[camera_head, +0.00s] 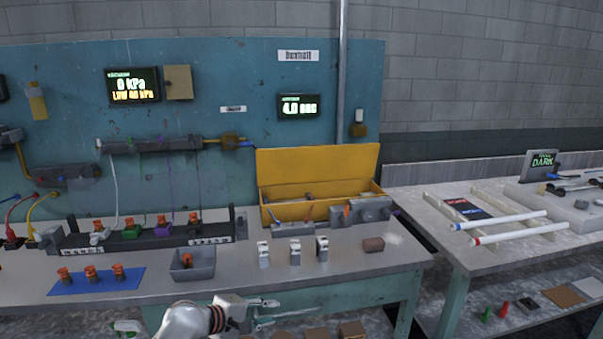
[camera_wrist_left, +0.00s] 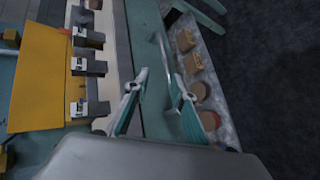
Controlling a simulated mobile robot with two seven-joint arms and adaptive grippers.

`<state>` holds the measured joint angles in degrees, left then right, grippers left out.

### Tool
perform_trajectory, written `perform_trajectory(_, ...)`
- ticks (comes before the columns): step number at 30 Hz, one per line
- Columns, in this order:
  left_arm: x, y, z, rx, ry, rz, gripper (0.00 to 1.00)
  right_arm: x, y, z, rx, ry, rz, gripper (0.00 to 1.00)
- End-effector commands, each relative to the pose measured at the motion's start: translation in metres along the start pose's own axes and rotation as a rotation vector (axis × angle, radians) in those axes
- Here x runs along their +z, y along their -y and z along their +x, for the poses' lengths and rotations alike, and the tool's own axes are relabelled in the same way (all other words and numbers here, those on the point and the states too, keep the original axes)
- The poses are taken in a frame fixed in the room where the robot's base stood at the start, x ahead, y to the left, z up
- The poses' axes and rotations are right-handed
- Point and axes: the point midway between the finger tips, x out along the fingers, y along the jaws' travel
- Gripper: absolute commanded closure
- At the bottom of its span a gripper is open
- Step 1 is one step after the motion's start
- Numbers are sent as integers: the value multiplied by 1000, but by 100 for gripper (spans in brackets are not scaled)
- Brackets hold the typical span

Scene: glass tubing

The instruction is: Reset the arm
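My left gripper (camera_head: 288,308) is at the bottom middle of the head view, in front of the workbench's front edge. Its two teal and pale fingers are spread apart with nothing between them. In the left wrist view the open gripper (camera_wrist_left: 158,82) shows over the bench edge, with a row of grey clips on one side and the lower shelf on the other. My right gripper is in neither view.
The workbench (camera_head: 345,265) carries grey clips (camera_head: 295,250), a brown block (camera_head: 373,244), a grey bin (camera_head: 192,265), a blue mat (camera_head: 95,284) and an open yellow box (camera_head: 318,165). A second table (camera_head: 440,228) at right holds two white tubes (camera_head: 500,221).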

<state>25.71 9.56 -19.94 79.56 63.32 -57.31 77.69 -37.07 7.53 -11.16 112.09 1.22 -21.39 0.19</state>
Motion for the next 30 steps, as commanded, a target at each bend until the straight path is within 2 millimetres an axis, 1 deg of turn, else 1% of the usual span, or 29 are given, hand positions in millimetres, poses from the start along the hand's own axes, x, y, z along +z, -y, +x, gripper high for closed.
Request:
perform_trajectory(1, 6, 32, -1, -12, -25, 62, 75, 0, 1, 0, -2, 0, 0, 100)
perform_trajectory(2, 7, 48, -3, -17, -43, 105, 75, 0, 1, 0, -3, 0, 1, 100)
perform_trajectory(3, 10, 68, -5, -26, -67, 167, 75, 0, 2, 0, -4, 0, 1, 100)
perform_trajectory(5, 15, 98, -12, -41, -102, 262, 75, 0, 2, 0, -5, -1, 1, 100)
perform_trajectory(6, 19, 117, -17, -52, -124, 325, 75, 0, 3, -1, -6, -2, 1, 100)
perform_trajectory(8, 25, 144, -26, -72, -156, 424, 75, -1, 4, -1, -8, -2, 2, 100)
perform_trajectory(9, 30, 162, -33, -87, -175, 489, 75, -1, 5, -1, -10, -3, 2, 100)
perform_trajectory(11, 37, 187, -46, -110, -204, 591, 75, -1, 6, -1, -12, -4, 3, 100)
perform_trajectory(12, 42, 203, -55, -128, -221, 658, 75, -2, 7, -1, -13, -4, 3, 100)
perform_trajectory(14, 51, 224, -69, -156, -245, 764, 75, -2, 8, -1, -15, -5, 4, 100)
perform_trajectory(15, 57, 238, -80, -177, -259, 834, 75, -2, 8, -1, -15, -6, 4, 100)
perform_trajectory(17, 67, 257, -97, -209, -278, 942, 75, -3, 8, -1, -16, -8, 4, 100)
perform_trajectory(18, 73, 269, -109, -232, -289, 1014, 75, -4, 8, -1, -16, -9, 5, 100)
perform_trajectory(21, 90, 293, -139, -287, -308, 1190, 75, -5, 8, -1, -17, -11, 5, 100)
perform_trajectory(25, 106, 311, -171, -346, -319, 1378, 75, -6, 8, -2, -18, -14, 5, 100)
perform_trajectory(27, 112, 317, -182, -368, -321, 1449, 75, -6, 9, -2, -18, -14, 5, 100)
perform_trajectory(30, 118, 321, -192, -388, -320, 1513, 75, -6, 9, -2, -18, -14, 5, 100)
